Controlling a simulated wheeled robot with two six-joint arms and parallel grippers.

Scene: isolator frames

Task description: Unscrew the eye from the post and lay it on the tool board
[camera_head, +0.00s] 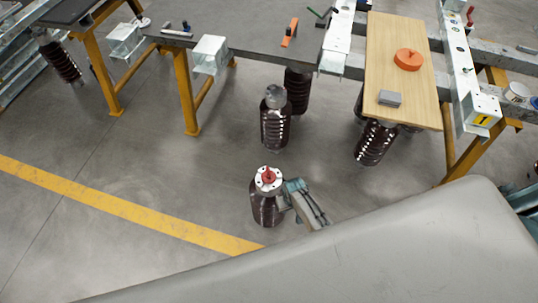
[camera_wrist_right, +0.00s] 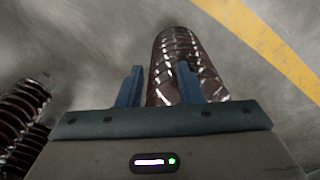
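A post (camera_head: 265,205), a brown ribbed insulator with a pale top flange, stands on the floor near the middle of the head view. The red eye (camera_head: 268,175) sits on top of it. My right gripper (camera_head: 289,199) is close at the post's right side, below the flange. In the right wrist view its two blue fingers (camera_wrist_right: 159,88) are apart, with the ribbed post (camera_wrist_right: 180,60) beyond and partly between them; contact cannot be told. The eye is not visible there. The light wooden board (camera_head: 385,60) lies on the bench at upper right. My left gripper is not in view.
The board carries an orange disc (camera_head: 408,59) and a grey block (camera_head: 389,98). More ribbed insulators (camera_head: 275,127) stand behind the post. A dark bench (camera_head: 255,50) with yellow legs holds small tools. Floor left of the post is clear, crossed by a yellow line (camera_head: 130,208).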

